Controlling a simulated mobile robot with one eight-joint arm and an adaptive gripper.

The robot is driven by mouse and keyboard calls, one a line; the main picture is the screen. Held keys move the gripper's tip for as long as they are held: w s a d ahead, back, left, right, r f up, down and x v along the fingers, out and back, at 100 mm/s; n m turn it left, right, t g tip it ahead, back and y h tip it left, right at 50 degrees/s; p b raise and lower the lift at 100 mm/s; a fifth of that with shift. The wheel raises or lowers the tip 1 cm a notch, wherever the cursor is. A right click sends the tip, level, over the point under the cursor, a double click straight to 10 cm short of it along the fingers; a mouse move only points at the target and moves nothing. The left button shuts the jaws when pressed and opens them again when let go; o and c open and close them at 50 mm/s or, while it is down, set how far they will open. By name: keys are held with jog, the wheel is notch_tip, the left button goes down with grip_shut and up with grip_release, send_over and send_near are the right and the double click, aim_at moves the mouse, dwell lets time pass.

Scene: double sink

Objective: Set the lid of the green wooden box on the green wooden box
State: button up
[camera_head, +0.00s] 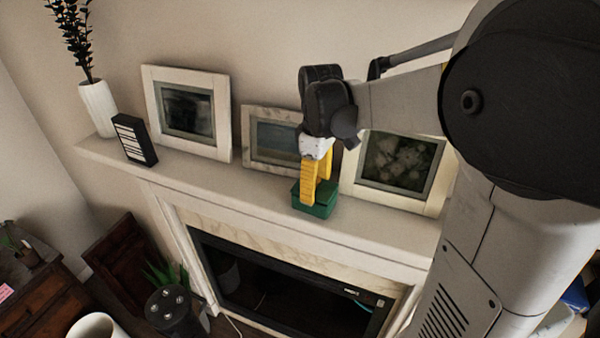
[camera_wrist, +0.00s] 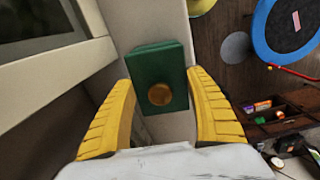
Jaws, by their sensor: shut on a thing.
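The green wooden box (camera_head: 318,210) sits on the white mantel shelf, in front of the framed pictures. Its green lid (camera_wrist: 165,68), with a round gold-brown knob (camera_wrist: 160,94), faces the camera in the wrist view. The lid is at the top of the box; I cannot tell whether it is fully seated or a little raised. My gripper (camera_wrist: 161,78) points down over the box, its yellow fingers shut on the lid from opposite sides. In the head view, my gripper (camera_head: 315,189) reaches the box top. The lid hides most of the box from above.
Framed pictures (camera_head: 187,112) lean on the wall behind the box. A black striped block (camera_head: 134,140) and a white vase (camera_head: 98,108) stand at the shelf's left end. The shelf drops off at its front edge, above the fireplace (camera_head: 285,285).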

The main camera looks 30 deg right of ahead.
jog(key=shift+s+a+r, duration=0.1)
jog(key=shift+s, duration=0.05)
jog(key=shift+f+b, duration=0.4)
jog(key=shift+f, duration=0.05)
jog(key=o, duration=1.1)
jog(key=shift+r, duration=0.1)
